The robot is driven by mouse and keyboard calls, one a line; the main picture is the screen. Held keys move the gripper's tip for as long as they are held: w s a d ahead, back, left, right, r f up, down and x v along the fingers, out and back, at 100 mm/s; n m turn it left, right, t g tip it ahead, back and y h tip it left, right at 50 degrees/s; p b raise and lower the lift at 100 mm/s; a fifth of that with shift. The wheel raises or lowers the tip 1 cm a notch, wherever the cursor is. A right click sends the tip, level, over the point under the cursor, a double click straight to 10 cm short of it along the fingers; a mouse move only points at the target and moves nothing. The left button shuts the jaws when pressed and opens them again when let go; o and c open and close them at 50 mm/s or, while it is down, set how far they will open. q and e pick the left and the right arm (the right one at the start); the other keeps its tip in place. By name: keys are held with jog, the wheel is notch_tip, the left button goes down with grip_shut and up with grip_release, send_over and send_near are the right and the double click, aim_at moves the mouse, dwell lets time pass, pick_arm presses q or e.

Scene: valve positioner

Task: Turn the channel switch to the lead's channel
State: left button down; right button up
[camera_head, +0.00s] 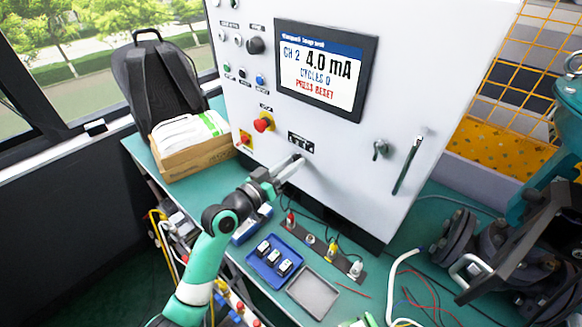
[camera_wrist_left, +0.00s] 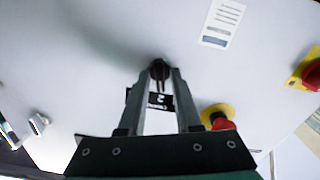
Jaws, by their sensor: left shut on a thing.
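My left gripper (camera_head: 290,168) reaches the front of the white cabinet from the lower left. In the left wrist view its two fingers (camera_wrist_left: 160,72) are shut on a small black knob (camera_wrist_left: 159,66), which I take as the channel switch. A black label with a "2" (camera_wrist_left: 160,100) shows between the fingers. In the head view the gripper hides the knob, just below a black label plate (camera_head: 300,142). The display (camera_head: 322,70) reads "CH 2", "4.0 mA", "CYCLES 0" and "PRESS RESET". My right gripper is not in view.
A red emergency button (camera_head: 263,124) sits left of the gripper. A cardboard box (camera_head: 190,160) stands at left. A cabinet handle (camera_head: 408,165) is at right.

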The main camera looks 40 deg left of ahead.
pick_arm(q)
jog(key=shift+m, duration=0.3)
jog(key=c, duration=0.9)
grip_release()
jog(key=shift+s, duration=0.3)
jog(key=s+p, duration=0.2)
jog(key=s, duration=0.9)
jog(key=shift+d, duration=0.25)
